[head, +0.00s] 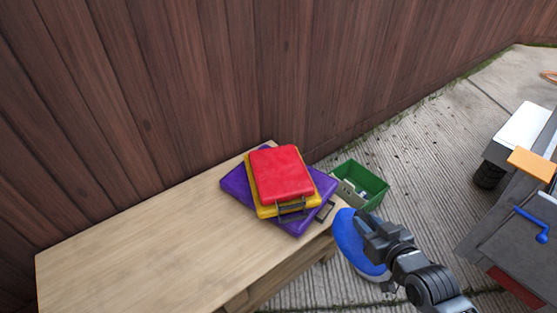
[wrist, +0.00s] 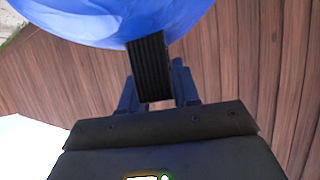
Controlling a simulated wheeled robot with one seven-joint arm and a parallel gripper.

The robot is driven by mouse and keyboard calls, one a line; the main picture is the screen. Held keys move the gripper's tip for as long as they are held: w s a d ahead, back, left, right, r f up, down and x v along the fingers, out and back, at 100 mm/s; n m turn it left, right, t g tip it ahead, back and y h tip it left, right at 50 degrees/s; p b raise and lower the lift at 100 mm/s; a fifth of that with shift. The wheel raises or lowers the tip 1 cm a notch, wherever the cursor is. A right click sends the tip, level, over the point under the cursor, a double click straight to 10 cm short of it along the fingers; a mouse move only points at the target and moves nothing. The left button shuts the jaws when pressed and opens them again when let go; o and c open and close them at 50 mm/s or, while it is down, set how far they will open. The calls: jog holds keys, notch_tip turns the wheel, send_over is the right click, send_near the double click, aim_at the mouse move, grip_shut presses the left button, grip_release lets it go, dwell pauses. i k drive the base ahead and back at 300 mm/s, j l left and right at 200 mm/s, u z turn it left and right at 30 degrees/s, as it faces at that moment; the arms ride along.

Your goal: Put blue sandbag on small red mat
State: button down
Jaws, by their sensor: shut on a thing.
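The small red mat (head: 281,172) lies on top of a stack on the wooden table. Under it are a yellow mat (head: 264,209) and a larger purple mat (head: 237,186). My gripper (head: 364,230) is to the right of the stack, beside the table's right end, and is shut on the blue sandbag (head: 350,240). The sandbag looks round and hangs tilted, apart from the mats. The far side of the sandbag is hidden.
The table (head: 130,255) is bare to the left of the stack. A green crate (head: 372,187) with small items stands on the ground behind my gripper. A wooden fence (head: 150,90) runs close behind the table. A grey cart (head: 515,240) stands at the right.

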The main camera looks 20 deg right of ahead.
aim_at(280, 169)
jog(key=i, duration=1.3)
